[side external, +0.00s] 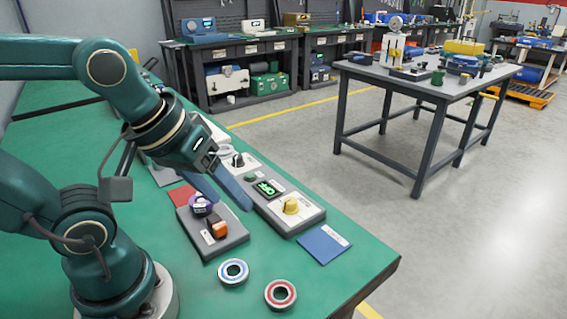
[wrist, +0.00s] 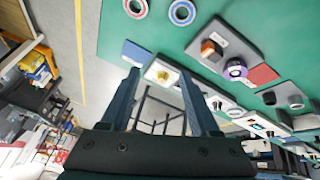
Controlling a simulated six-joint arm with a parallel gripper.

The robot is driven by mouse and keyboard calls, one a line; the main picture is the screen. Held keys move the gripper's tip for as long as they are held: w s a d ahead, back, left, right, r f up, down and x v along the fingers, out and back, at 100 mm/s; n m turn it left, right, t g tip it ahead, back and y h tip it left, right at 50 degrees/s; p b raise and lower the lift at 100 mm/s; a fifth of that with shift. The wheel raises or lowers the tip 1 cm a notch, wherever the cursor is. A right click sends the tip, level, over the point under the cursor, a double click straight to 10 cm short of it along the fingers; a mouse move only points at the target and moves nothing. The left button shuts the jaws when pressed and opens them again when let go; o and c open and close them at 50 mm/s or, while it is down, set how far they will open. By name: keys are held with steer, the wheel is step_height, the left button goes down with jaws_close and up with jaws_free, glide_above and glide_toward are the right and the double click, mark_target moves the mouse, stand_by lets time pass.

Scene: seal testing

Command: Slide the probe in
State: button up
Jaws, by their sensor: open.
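My gripper (side external: 232,203) is open, with nothing seen between its two blue fingers. It hangs above the bench between two grey units, and its fingers also show in the wrist view (wrist: 158,71). Below it on the left is a grey block (side external: 229,244) carrying a purple ring-shaped part (side external: 201,206) and an orange-and-black part (side external: 217,230). On the right is a grey-and-white panel (side external: 308,219) with a lit green display (side external: 268,188) and a yellow knob (side external: 291,206). I cannot tell which part is the probe. The fingers hide some of the panel's edge.
A blue ring (side external: 221,268) and a red ring (side external: 293,295) lie on the green bench (side external: 345,260) in front. The bench edge is close on the right.

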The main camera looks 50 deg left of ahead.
steer(key=w+a+f+n+g, duration=0.2)
steer(key=w+a+f+n, duration=0.15)
steer(key=n, duration=0.45)
steer(key=n+g, duration=0.3)
steer(key=n, duration=0.2)
glide_above(219, 224)
steer(key=f, duration=0.4)
steer(key=shift+w+d, duration=0.2)
steer(key=shift+d, duration=0.1)
steer(key=shift+s+a+f, duration=0.25)
steer(key=shift+f, duration=2.6)
jaws_close()
